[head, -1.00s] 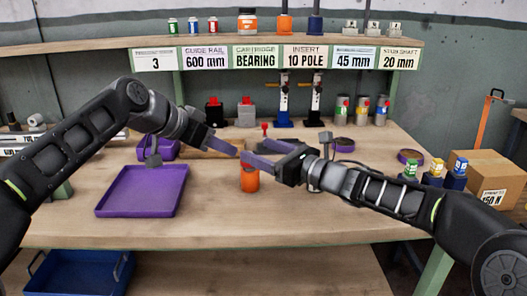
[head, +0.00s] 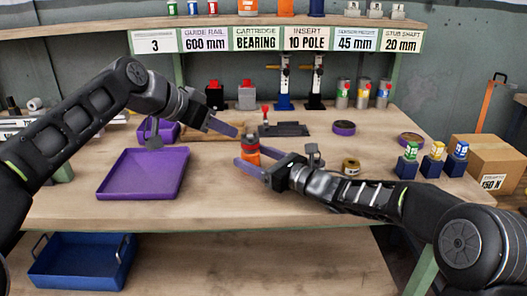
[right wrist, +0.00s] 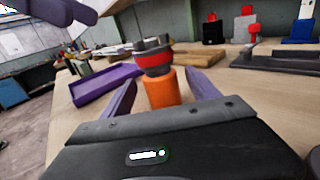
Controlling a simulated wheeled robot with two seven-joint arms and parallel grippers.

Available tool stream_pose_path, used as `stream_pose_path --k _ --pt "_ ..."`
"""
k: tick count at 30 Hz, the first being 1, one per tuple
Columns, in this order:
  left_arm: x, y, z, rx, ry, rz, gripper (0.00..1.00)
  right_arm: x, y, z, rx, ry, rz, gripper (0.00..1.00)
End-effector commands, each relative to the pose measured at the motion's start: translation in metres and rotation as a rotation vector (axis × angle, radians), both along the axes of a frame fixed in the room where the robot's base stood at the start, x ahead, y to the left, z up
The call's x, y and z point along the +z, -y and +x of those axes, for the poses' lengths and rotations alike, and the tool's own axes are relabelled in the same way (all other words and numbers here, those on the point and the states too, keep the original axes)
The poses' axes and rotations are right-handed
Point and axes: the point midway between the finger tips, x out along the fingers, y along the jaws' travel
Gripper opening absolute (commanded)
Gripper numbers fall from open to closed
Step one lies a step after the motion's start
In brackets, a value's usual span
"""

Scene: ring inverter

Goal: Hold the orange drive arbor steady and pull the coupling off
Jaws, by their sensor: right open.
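The orange drive arbor (head: 250,159) stands upright on the bench. The coupling (head: 250,143), grey with a red band, sits on top of it and shows larger in the right wrist view (right wrist: 154,63). My right gripper (head: 248,157) is open, with its purple fingers either side of the arbor in the head view. In the right wrist view the arbor (right wrist: 161,89) shows between the spread fingers; contact cannot be made out. My left gripper (head: 226,128) is above and left of the coupling, apart from it. Its finger gap is not clear.
A purple tray (head: 145,190) lies left on the bench. A black fixture with a red knob (head: 284,129) stands behind the arbor. A tape-like roll (head: 351,166) lies to the right, near several coloured-capped blocks (head: 436,152). The bench front is clear.

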Motion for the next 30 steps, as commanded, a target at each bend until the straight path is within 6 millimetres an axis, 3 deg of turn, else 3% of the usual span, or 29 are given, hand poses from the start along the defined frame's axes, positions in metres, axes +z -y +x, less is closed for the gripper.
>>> stream_pose_path --k 7,20,30 --pt "-0.001 0.000 0.000 0.001 -0.001 0.000 0.36 0.000 -0.027 0.025 0.000 0.000 -0.001 0.70" --pt "-0.001 0.000 0.000 0.001 -0.001 0.000 0.36 0.001 -0.033 0.031 -0.001 0.000 0.000 0.70" --pt "-0.001 0.000 0.000 0.001 -0.001 0.001 0.36 0.001 -0.033 0.031 -0.001 0.000 0.000 0.42"
